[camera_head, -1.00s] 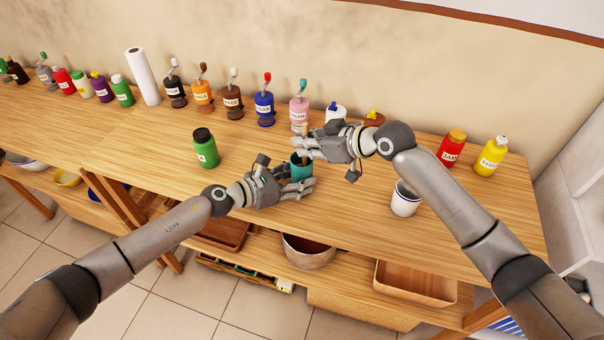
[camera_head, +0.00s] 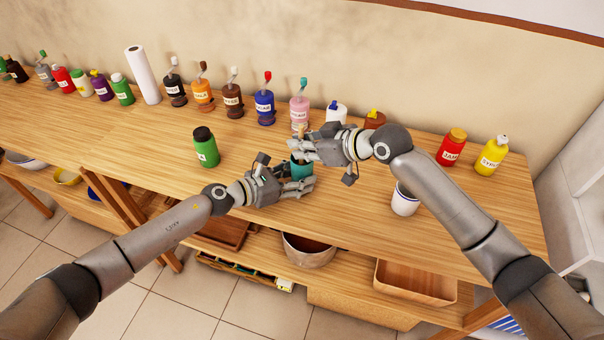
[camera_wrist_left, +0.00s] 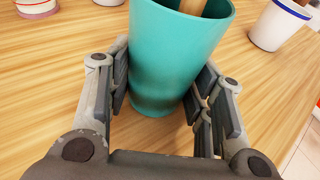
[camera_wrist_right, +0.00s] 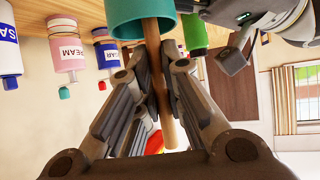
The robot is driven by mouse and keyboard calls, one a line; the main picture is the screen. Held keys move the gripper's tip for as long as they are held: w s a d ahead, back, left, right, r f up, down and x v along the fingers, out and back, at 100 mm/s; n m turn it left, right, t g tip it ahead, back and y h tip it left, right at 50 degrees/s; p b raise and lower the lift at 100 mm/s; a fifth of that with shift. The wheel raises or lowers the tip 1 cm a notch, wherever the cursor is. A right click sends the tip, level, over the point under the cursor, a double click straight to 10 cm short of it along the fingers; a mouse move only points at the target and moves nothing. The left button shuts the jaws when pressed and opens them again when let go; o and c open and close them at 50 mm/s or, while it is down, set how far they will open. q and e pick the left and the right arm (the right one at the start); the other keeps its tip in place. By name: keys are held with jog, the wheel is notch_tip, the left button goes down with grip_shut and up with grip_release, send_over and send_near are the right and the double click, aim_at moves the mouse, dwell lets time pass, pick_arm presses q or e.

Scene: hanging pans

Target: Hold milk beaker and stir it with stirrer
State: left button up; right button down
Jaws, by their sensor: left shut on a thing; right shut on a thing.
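The teal beaker (camera_head: 301,170) stands upright on the wooden table; it fills the middle of the left wrist view (camera_wrist_left: 170,60). My left gripper (camera_head: 296,182) is shut around its sides, with fingers on both sides in the left wrist view (camera_wrist_left: 165,95). A wooden stirrer (camera_wrist_right: 157,75) is held between the fingers of my right gripper (camera_wrist_right: 160,95), and its end reaches into the beaker. The stirrer also shows inside the beaker in the left wrist view (camera_wrist_left: 193,6). My right gripper (camera_head: 305,150) is just above the beaker. The beaker's contents are hidden.
A white cup with a blue rim (camera_head: 405,199) stands to the right. A green bottle (camera_head: 205,149) stands to the left. Pump bottles, including a pink one (camera_head: 299,112), line the back, with red (camera_head: 451,149) and yellow (camera_head: 490,158) bottles at right. The lower shelf holds a bowl (camera_head: 310,249).

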jog(key=shift+w, duration=0.3)
jog(key=shift+r, duration=0.1)
jog(key=shift+r, duration=5.45)
pick_arm(q)
jog(key=o, duration=1.1)
jog(key=shift+s, duration=0.1)
pick_arm(e)
jog(key=shift+d, duration=0.1)
pick_arm(q)
jog(key=v, duration=1.2)
